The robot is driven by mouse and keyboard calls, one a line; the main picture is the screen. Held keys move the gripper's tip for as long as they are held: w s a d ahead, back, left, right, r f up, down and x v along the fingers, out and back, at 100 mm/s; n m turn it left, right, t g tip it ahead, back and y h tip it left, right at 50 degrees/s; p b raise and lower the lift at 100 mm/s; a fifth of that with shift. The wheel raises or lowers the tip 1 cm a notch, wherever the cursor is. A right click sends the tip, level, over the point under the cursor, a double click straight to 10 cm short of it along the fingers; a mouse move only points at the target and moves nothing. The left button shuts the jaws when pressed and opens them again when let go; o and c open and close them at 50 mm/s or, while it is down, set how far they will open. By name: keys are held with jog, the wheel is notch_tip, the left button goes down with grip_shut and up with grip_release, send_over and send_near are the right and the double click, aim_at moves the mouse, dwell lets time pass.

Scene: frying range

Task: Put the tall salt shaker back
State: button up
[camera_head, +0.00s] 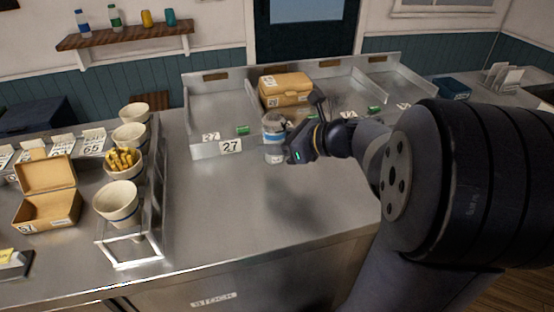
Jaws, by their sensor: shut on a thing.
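My gripper (288,141) is shut on the tall salt shaker (272,134), a pale, upright cylinder with a greyish top and a blue band. The gripper reaches it from the right and hides part of its right side. The shaker is at the front of the metal rack, just right of the "27" tag. I cannot tell whether its base touches the counter (230,195).
At left, several cups stand in a metal holder (150,215), one with fries (122,160), beside an open box (47,205). The mid-counter is clear.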

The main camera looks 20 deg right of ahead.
jog(key=shift+f+b, duration=0.35)
jog(key=shift+f, duration=1.65)
jog(key=shift+f, duration=0.1)
jog(key=o, duration=1.3)
jog(key=shift+f, duration=0.1)
jog(key=shift+r, duration=0.3)
jog(key=v, duration=1.2)
jog(key=shift+f+p, duration=0.15)
jog(key=shift+p, duration=0.25)
